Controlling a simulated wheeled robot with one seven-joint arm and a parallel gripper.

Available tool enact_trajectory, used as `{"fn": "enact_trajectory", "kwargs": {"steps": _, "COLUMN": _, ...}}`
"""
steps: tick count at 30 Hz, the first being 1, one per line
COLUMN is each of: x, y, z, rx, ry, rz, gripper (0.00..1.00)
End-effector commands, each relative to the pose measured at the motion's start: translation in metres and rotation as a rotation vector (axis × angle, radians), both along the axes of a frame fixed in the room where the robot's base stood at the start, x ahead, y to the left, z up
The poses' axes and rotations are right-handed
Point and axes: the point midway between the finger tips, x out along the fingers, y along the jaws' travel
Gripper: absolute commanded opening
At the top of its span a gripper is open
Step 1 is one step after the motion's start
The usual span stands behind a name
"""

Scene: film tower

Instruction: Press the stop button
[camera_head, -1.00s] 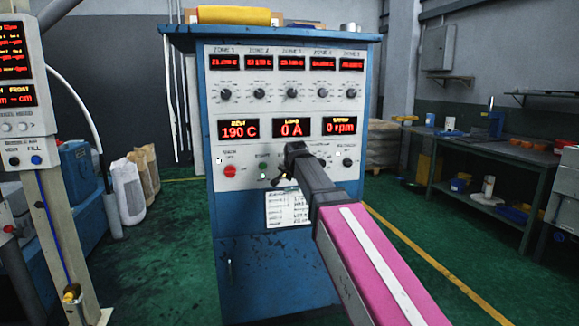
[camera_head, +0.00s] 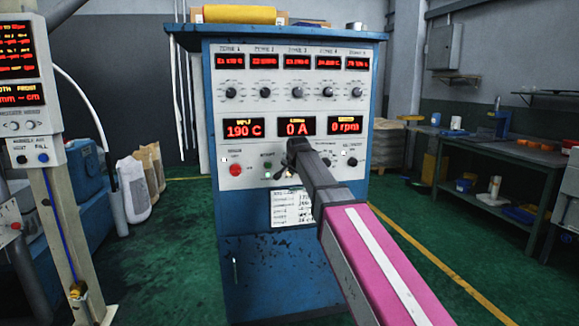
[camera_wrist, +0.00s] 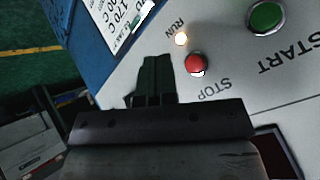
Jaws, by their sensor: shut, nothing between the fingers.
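The stop button (camera_wrist: 196,64) is a small red round button on the pale panel, with the word STOP beside it, in the wrist view. My gripper (camera_wrist: 157,60) is shut and empty; its dark fingertips are just left of the button in that picture, and I see no contact. The larger green start button (camera_wrist: 266,17) is at the upper right, and a lit run lamp (camera_wrist: 181,39) is above the stop button. In the head view my gripper (camera_head: 281,174) is at the lower part of the panel and appears to cover the stop button there.
The blue control cabinet (camera_head: 245,270) carries red displays and several knobs. Another red button (camera_head: 236,170) is left of a green button (camera_head: 268,166). A paper card (camera_head: 293,210) hangs below. A dark workbench (camera_head: 487,151) stands right; green floor is clear between.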

Motion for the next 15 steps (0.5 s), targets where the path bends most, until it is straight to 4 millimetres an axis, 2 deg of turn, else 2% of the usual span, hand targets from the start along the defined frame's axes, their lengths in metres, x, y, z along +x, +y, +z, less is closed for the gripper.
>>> {"fn": "enact_trajectory", "kwargs": {"steps": 1, "x": 0.01, "y": 0.003, "z": 0.001, "rx": 0.0, "ry": 0.0, "rz": 0.0, "gripper": 0.0}}
{"fn": "enact_trajectory", "kwargs": {"steps": 6, "x": 0.03, "y": 0.009, "z": 0.0, "rx": -0.001, "ry": 0.0, "rz": -0.001, "gripper": 0.0}}
{"fn": "enact_trajectory", "kwargs": {"steps": 15, "x": 0.046, "y": 0.013, "z": 0.0, "rx": 0.0, "ry": 0.0, "rz": 0.0, "gripper": 0.0}}
